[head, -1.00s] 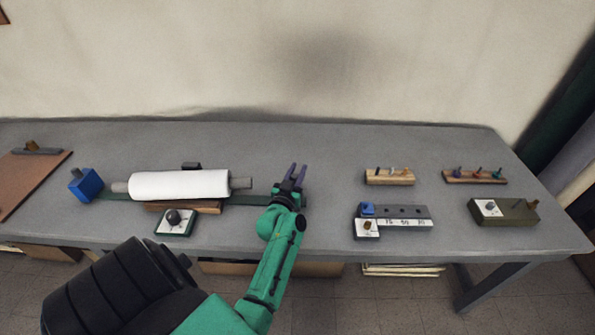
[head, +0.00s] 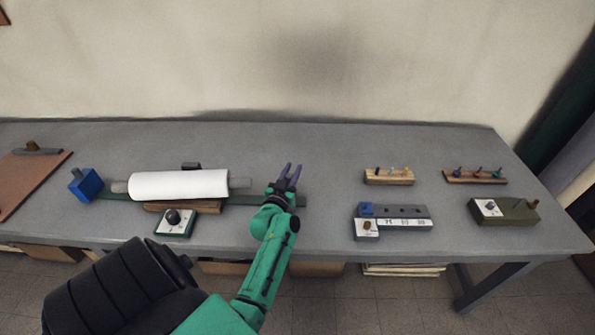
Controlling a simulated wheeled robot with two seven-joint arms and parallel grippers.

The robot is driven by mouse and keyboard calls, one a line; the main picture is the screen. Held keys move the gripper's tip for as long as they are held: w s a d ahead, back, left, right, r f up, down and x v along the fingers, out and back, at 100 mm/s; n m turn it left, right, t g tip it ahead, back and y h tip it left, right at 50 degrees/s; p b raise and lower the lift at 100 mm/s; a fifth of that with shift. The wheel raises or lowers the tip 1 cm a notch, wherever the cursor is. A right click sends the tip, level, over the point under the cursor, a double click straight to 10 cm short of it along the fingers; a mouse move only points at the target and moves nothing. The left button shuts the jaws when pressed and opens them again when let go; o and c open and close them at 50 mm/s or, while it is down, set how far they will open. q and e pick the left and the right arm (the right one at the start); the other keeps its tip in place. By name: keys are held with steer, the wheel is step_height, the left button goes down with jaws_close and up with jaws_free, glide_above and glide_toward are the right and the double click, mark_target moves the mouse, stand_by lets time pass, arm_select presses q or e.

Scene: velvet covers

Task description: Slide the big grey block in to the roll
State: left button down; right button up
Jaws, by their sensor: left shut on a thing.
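A white roll (head: 180,185) lies on a grey rod, with grey rod ends (head: 241,183) showing at both sides. It lies over a dark green rail (head: 240,199). A blue block (head: 86,184) stands at the rail's left end. My left gripper (head: 288,172) is over the right part of the rail, apart from the rod's right end. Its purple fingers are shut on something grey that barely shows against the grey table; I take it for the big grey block. The gripper and wrist hide most of it. My right gripper is not in view.
A small box with a dark knob (head: 174,221) stands in front of the roll. To the right are a grey block with labels (head: 406,222), a wooden peg holder (head: 390,177), another peg rack (head: 476,177) and an olive box (head: 518,213). A brown board (head: 25,180) lies far left.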

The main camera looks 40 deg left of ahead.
arm_select(q)
steer(key=s+a+b, duration=0.1)
steer(key=s+a, duration=0.5)
steer(key=a, duration=0.2)
steer(key=shift+s+a, duration=0.25)
steer(key=shift+f, duration=0.1)
steer(key=c, duration=0.8)
jaws_free()
steer(key=shift+c, duration=0.2)
steer(key=shift+o, duration=0.9)
steer(key=shift+s+a, duration=0.15)
